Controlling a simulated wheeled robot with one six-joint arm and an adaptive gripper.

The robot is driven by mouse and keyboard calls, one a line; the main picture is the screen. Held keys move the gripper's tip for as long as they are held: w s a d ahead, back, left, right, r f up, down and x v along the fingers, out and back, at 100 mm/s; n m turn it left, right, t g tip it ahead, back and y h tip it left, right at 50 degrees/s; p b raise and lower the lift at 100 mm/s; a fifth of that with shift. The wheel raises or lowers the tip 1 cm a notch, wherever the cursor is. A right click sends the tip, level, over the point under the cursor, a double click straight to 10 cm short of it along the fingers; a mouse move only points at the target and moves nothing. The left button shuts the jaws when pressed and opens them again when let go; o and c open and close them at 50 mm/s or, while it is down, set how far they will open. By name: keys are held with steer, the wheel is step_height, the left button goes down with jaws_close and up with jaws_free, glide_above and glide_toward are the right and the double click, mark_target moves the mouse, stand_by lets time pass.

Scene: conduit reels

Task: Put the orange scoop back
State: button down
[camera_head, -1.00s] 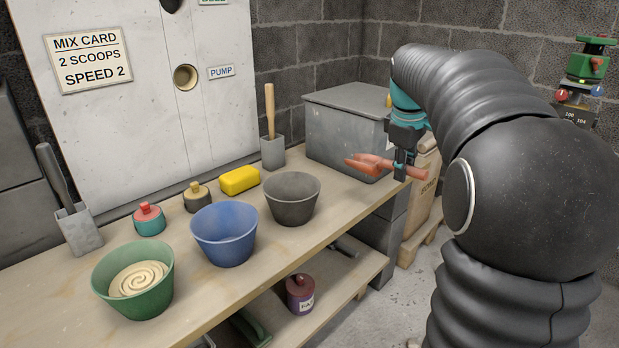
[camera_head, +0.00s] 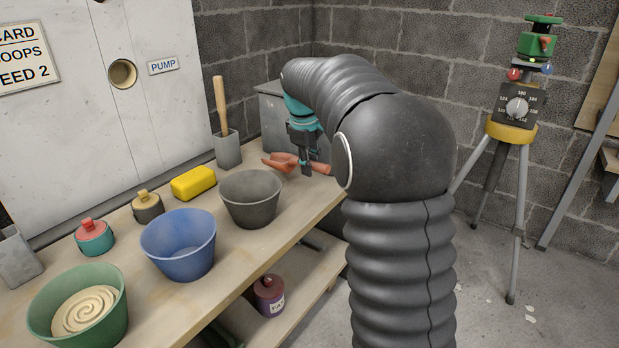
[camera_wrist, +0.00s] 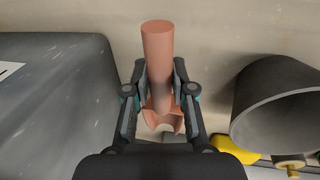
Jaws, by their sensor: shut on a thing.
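The orange scoop (camera_head: 281,161) is a terracotta-orange tool with a round handle. My gripper (camera_head: 306,168) is shut on it, in front of the grey box and to the right of the dark grey bowl in the head view. In the wrist view the handle (camera_wrist: 158,50) points up the picture and the scoop's open end lies lower, between the fingers (camera_wrist: 160,95). Part of the scoop is hidden by the fingers. It appears to be held above the pale bench (camera_head: 180,300).
A grey box (camera_wrist: 55,95) stands left of the scoop in the wrist view. A dark grey bowl (camera_head: 251,203), blue bowl (camera_head: 180,250) and green bowl (camera_head: 105,325) line the bench. A holder (camera_head: 227,150) with a wooden handle stands behind. A tripod (camera_head: 520,200) stands right.

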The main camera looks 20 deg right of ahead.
steer(key=shift+s+a+b+x, duration=0.15)
steer(key=shift+x, duration=0.85)
steer(key=shift+s+a+b+x, duration=0.1)
steer(key=shift+s+b+x, duration=0.05)
steer(key=shift+x, duration=0.8)
steer(key=shift+f, duration=0.25)
steer(key=c, duration=1)
jaws_free()
steer(key=shift+r, duration=0.1)
steer(key=p+v, duration=0.2)
steer(key=v, duration=1)
steer(key=s+a+r+m+t, duration=0.1)
steer(key=s+a+r+m, duration=0.1)
steer(key=s, duration=0.6)
steer(key=s+a+f+m+t, duration=0.1)
steer(key=s+f, duration=0.3)
steer(key=s, duration=0.4)
steer(key=s+a+f+m+t+y, duration=0.1)
steer(key=s+f+m, duration=0.1)
steer(key=s, duration=0.6)
steer(key=s+a+f+m, duration=0.2)
steer(key=s+f, duration=0.3)
steer(key=s, duration=0.3)
steer(key=shift+s+f+t+y, duration=0.3)
steer(key=shift+s+f+t, duration=0.05)
steer(key=shift+s+t, duration=0.05)
